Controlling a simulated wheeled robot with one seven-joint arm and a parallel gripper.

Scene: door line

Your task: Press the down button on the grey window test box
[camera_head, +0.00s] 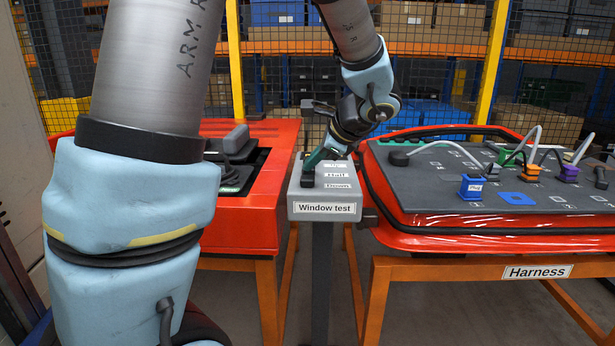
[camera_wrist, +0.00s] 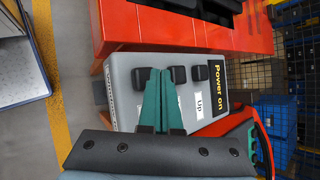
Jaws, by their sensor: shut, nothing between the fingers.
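The grey window test box (camera_head: 325,211) stands on a dark post in the head view, with Up, Halt and Down labels on its sloped top. The down button (camera_head: 308,181) is the black one nearest the front, beside the Down label. My gripper (camera_head: 310,163) comes from above with its green fingers shut and empty. In the wrist view the grey box (camera_wrist: 122,72) carries three black buttons in a row. The down button (camera_wrist: 145,80) is the leftmost. The fingertips (camera_wrist: 165,72) appear between it and the middle button (camera_wrist: 178,75). Contact cannot be told.
A red door panel on an orange stand (camera_head: 240,215) is left of the box. The Harness board (camera_head: 450,200), with several connectors and cables, is close on the right. A mesh fence and shelves stand behind. The Up button (camera_wrist: 201,72) is near the Power on label (camera_wrist: 217,90).

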